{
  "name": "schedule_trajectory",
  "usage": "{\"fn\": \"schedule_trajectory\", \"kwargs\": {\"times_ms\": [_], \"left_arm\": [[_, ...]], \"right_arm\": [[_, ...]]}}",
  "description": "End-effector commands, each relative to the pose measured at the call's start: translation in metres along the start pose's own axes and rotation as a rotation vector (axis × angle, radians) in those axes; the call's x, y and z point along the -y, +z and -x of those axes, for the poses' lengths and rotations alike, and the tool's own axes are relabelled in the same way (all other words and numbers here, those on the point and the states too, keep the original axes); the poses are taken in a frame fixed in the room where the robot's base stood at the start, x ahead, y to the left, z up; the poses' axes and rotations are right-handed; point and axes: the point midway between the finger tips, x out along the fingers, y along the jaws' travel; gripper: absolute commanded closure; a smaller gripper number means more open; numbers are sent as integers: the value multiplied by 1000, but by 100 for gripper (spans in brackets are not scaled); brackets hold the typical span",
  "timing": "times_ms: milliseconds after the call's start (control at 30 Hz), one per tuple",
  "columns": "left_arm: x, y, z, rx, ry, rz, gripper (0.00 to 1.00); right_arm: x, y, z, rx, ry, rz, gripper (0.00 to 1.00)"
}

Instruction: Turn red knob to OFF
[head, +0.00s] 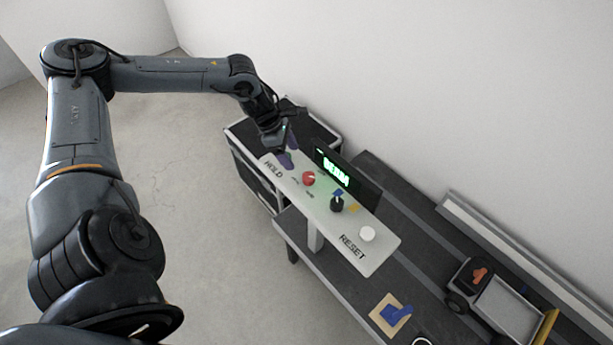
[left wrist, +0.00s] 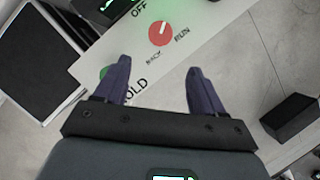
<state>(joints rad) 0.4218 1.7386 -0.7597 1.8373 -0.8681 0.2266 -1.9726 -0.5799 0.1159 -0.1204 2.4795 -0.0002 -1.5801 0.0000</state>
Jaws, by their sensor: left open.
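The red knob (head: 308,178) sits on a white panel (head: 330,228) with labels and a lit green display (head: 336,173) behind it. In the left wrist view the red knob (left wrist: 161,33) has a white pointer line, with OFF, RUN and BACK printed around it. The pointer lies towards the upper right, between OFF and RUN. My left gripper (head: 288,151) is above the HOLD end of the panel, short of the knob. Its two purple fingers (left wrist: 158,84) are open and empty, with the knob beyond them. My right gripper is not in view.
A green button (left wrist: 107,72) is partly behind a finger near HOLD. A dark knob (head: 337,203) and a white RESET button (head: 367,234) are further along the panel. A black case (head: 252,168) stands beside it. A toy-like cart (head: 497,300) is on the dark bench.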

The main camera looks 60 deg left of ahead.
Motion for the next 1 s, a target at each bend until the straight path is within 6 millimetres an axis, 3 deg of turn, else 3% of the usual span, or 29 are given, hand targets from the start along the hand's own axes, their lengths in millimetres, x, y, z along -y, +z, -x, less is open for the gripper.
{"fn": "schedule_trajectory", "kwargs": {"times_ms": [167, 700, 1000], "left_arm": [[-2, 8, -9, 18, 5, -4, 31], [-2, 9, -88, 17, 5, -3, 31], [-2, 8, -106, 16, 7, -4, 31]], "right_arm": [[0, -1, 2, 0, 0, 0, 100], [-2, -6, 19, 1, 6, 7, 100], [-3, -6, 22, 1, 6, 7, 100]]}}
